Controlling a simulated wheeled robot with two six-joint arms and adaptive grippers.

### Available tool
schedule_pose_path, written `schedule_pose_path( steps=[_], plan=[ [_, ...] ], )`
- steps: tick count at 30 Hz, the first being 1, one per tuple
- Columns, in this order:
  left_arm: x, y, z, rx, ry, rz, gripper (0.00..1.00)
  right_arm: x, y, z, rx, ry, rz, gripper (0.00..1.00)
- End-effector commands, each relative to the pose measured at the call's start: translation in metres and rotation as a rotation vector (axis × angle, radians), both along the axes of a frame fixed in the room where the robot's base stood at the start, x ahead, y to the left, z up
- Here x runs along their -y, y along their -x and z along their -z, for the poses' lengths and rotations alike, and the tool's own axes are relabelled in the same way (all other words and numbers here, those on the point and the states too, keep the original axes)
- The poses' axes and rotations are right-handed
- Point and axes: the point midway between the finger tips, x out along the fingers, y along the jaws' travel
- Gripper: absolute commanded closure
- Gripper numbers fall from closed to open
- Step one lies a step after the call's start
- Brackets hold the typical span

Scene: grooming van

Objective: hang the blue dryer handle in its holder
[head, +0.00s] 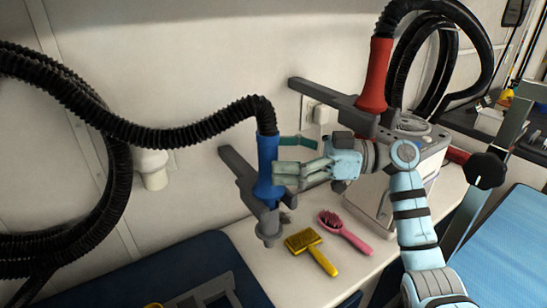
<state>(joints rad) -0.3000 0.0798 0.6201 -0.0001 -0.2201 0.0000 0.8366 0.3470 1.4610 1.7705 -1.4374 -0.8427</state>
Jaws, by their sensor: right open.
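The blue dryer handle (267,158) stands upright at the grey wall holder (236,166), its lower part between the holder's prongs and its grey nozzle (269,228) hanging below. A black ribbed hose runs from its top to the left. My right gripper (280,160) is open, with its fingers pointing left at the handle's right side. The lower finger overlaps the handle's edge in the picture; I cannot tell whether it touches. My left gripper is not in view.
A red dryer handle (375,75) hangs in a second grey holder (320,93) to the right. A yellow brush (304,240) and a pink brush (346,230) lie on the white counter (285,270) below. A light grey machine (425,160) stands behind my right arm.

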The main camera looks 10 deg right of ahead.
Motion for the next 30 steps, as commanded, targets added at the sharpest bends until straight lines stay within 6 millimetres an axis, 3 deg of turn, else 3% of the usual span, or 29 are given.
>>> schedule_pose_path(
  steps=[30],
  plan=[
    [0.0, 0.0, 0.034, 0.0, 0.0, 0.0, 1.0, 0.073, 0.017, 0.002, 0.001, 0.0, 0.0, 0.18]
  ],
)
